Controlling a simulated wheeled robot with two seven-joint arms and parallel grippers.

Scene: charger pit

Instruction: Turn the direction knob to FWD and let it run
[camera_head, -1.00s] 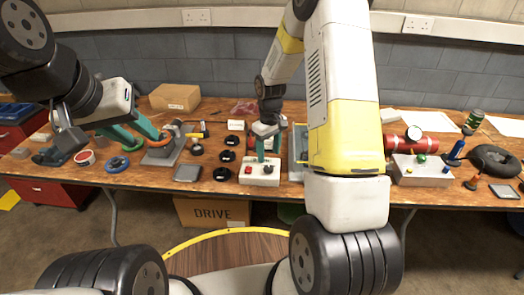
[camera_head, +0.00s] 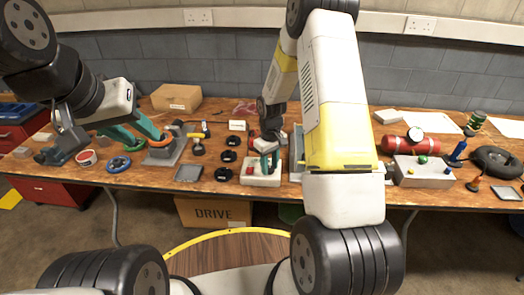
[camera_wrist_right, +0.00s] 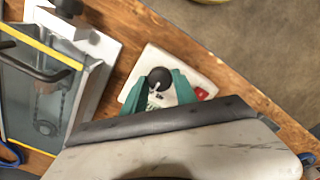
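A pale control box (camera_head: 259,181) sits at the bench's front edge. It also shows in the right wrist view (camera_wrist_right: 133,95), with a round black knob (camera_wrist_right: 159,76) carrying a white pointer line, and a red button (camera_wrist_right: 201,94) beside it. My right gripper (camera_head: 268,164) is over the box. In the wrist view its teal fingers (camera_wrist_right: 160,84) stand apart, one on each side of the knob; I cannot tell whether they touch it. Printing on the box is partly hidden and unreadable. My left gripper (camera_head: 138,132) is open, beside an orange ring (camera_head: 168,138), away from the box.
A grey stand (camera_head: 160,154) and several black round parts (camera_head: 222,174) are left of the box. A glass-fronted case (camera_wrist_right: 38,92) stands close beside it. Another box with coloured buttons (camera_head: 424,174) and a red cylinder (camera_head: 398,145) are farther right.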

